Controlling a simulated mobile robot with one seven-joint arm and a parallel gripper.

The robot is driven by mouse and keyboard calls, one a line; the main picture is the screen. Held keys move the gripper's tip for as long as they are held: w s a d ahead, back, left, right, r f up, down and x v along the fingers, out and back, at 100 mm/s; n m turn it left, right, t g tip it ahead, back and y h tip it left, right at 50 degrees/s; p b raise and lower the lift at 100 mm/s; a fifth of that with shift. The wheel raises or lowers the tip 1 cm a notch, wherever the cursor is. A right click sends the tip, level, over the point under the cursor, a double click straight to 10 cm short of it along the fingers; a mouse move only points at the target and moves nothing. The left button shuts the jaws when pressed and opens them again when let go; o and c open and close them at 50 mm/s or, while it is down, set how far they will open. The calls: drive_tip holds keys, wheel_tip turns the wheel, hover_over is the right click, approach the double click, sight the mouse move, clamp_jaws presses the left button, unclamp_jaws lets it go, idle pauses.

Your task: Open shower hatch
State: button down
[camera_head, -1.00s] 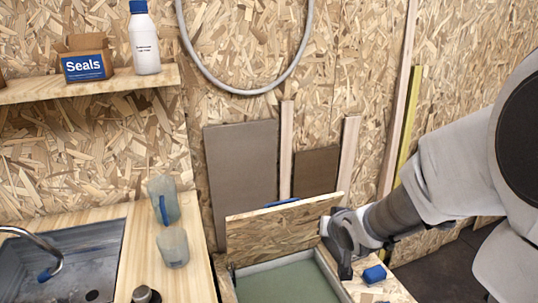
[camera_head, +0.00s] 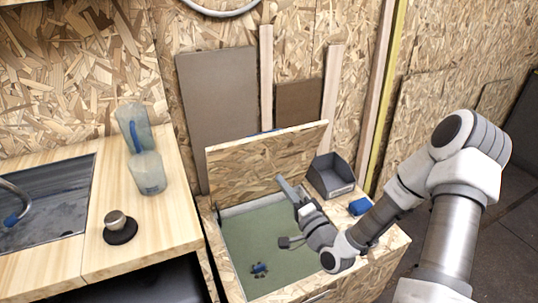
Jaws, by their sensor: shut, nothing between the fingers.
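The shower hatch (camera_head: 262,158) is a chipboard lid, raised and leaning back near the wall. It stands open over a pale green shower tray (camera_head: 245,245) set in a wooden box. My gripper (camera_head: 283,184) is over the opening in front of the lid, pointing up and left. Its jaws are shut with nothing held. I cannot tell whether it touches the lid. My forearm hides the right part of the opening.
A dark grey bin (camera_head: 330,178) and a blue block (camera_head: 359,206) stand right of the hatch. A dark item (camera_head: 259,268) lies in the tray.

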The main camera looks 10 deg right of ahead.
sight(266, 138)
drive_tip(key=w+r+m+t+b, duration=0.1)
drive_tip(key=w, duration=0.2)
drive_tip(key=w+a+r+m+t+b, duration=0.1)
drive_tip(key=w, duration=0.3)
drive_tip(key=w+a+r+m+h+b, duration=0.1)
drive_tip(key=w+r, duration=0.1)
drive_tip(key=w, duration=0.2)
drive_tip(key=shift+a+m+t, duration=0.1)
drive_tip(key=shift+m+t, duration=0.2)
drive_tip(key=shift+t, duration=0.1)
drive_tip(key=shift+w+r, duration=0.1)
drive_tip(key=shift+w, duration=0.15)
drive_tip(key=shift+a+r, duration=0.1)
drive_tip(key=w+r+p, duration=0.1)
drive_tip(key=w, duration=0.1)
drive_tip(key=w+a+r+g+p, duration=0.1)
drive_tip(key=w+p, duration=0.1)
drive_tip(key=w+a+r+g+h+p, duration=0.1)
drive_tip(key=w, duration=0.1)
drive_tip(key=shift+w, duration=0.4)
drive_tip(key=w+a+g+p, duration=0.3)
drive_tip(key=w, duration=0.7)
drive_tip(key=shift+a+r+h, duration=0.15)
drive_tip(key=shift+r+h, duration=0.25)
drive_tip(key=shift+r, duration=0.05)
drive_tip(key=shift+s, duration=0.25)
